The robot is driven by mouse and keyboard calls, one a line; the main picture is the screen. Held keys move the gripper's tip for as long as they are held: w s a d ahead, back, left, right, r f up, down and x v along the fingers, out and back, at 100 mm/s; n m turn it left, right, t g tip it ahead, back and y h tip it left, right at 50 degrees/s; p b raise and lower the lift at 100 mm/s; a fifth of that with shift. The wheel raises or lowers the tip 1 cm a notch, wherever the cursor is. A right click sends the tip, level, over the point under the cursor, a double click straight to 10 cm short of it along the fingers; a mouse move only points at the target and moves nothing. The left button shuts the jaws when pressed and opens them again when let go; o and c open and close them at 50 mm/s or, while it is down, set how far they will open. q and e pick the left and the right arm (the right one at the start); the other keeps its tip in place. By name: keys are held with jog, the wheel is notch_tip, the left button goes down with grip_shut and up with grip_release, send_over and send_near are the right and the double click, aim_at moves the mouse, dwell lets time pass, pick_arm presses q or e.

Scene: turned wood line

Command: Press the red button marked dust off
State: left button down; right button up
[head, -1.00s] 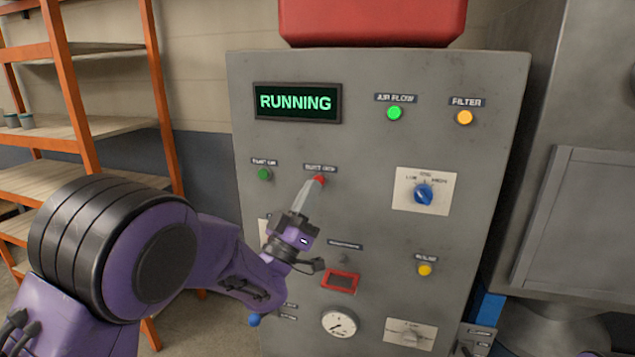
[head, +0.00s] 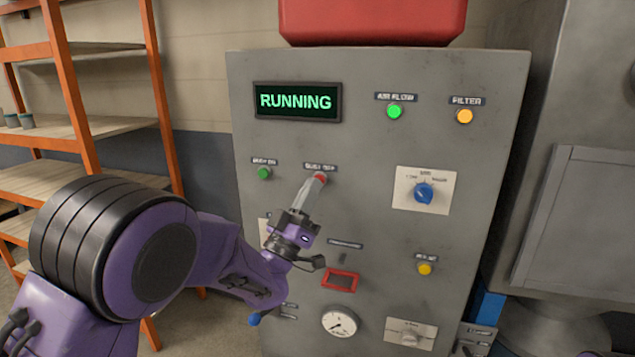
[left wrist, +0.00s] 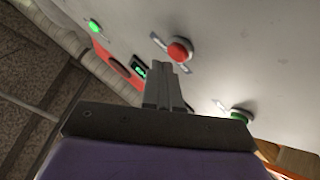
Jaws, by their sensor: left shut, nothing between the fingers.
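The red dust off button (head: 320,178) is on the grey panel (head: 365,150), under a small label. The display (head: 297,102) above it reads RUNNING in green. My left gripper (head: 316,184) is shut and empty, its fingertips right at the button in the head view and partly over it. In the left wrist view the red button (left wrist: 179,50) stands just beyond the tips of my left gripper (left wrist: 164,66). A small gap seems to show there; I cannot tell for sure whether they touch. My right gripper is not in view.
A green button (head: 264,173) is left of the red one. A blue knob (head: 424,194), a red-framed part (head: 340,281) and a gauge (head: 339,322) are also on the panel. Green (head: 394,112) and amber (head: 465,117) lamps are at the top. Orange shelving (head: 70,90) stands at left.

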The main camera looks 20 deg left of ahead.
pick_arm(q)
jog(key=shift+w, duration=0.2)
jog(key=shift+w, duration=0.35)
dwell(0.5)
jog(key=shift+s, duration=0.1)
jog(key=shift+s+b, duration=0.65)
jog(key=shift+s, duration=0.05)
